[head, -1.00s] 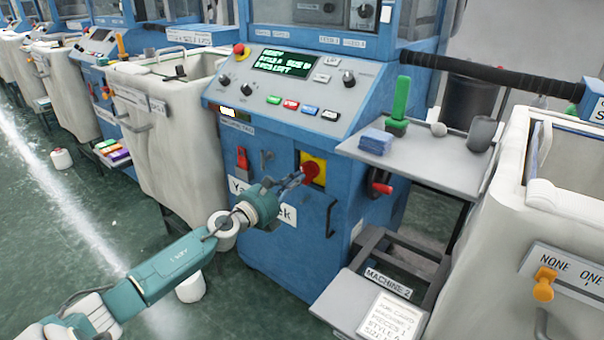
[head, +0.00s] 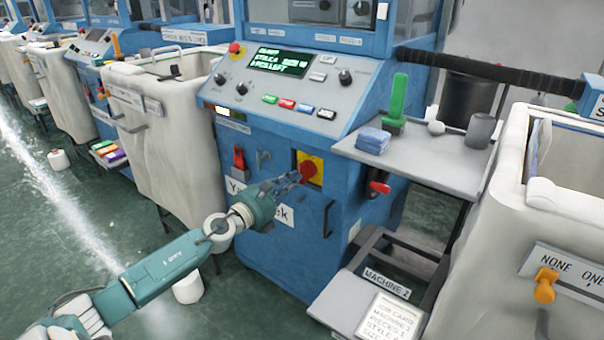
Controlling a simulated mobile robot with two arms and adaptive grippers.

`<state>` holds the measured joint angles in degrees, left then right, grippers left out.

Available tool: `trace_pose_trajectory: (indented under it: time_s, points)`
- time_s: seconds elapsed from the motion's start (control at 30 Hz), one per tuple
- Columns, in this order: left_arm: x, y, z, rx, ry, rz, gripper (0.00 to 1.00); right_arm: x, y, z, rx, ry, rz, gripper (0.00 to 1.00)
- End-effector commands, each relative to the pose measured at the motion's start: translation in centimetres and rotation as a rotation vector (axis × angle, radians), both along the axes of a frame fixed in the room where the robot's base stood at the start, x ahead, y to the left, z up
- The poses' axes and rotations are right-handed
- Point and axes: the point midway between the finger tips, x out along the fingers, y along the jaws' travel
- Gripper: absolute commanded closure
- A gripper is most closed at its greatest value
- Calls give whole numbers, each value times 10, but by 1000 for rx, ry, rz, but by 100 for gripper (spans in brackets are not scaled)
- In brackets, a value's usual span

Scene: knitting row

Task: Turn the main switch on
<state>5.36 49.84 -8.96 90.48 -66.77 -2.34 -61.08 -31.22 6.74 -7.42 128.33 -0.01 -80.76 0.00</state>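The main switch (head: 309,169) is a red knob on a yellow plate, on the blue front of the nearest knitting machine (head: 275,240) in the head view. My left gripper (head: 296,179) reaches in from the lower left, and its fingertips are at the left side of the red knob. I cannot tell whether they touch it or how far apart the fingers are. The knob's pointing direction is too small to read. The machine's display (head: 283,61) is lit with green text. My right gripper is out of view.
A red lever (head: 239,159) is left of the switch and a black handle (head: 328,219) below it. A red-tipped crank (head: 379,187) sticks out to the right, below a grey shelf (head: 440,167) with a green-handled tool (head: 397,105). White bins (head: 180,120) flank the machine.

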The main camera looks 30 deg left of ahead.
Motion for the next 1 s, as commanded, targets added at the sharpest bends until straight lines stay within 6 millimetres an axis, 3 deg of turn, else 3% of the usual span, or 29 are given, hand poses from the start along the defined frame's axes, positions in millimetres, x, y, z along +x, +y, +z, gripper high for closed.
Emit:
trace_pose_trajectory:
  time_s: [0.07,0.53,1.0]
  points:
    - [-5,2,9,1,-15,3,78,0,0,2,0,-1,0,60]
    - [-42,2,3,2,-4,-3,78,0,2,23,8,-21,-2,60]
    - [-45,2,3,2,-3,-4,78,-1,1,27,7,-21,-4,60]
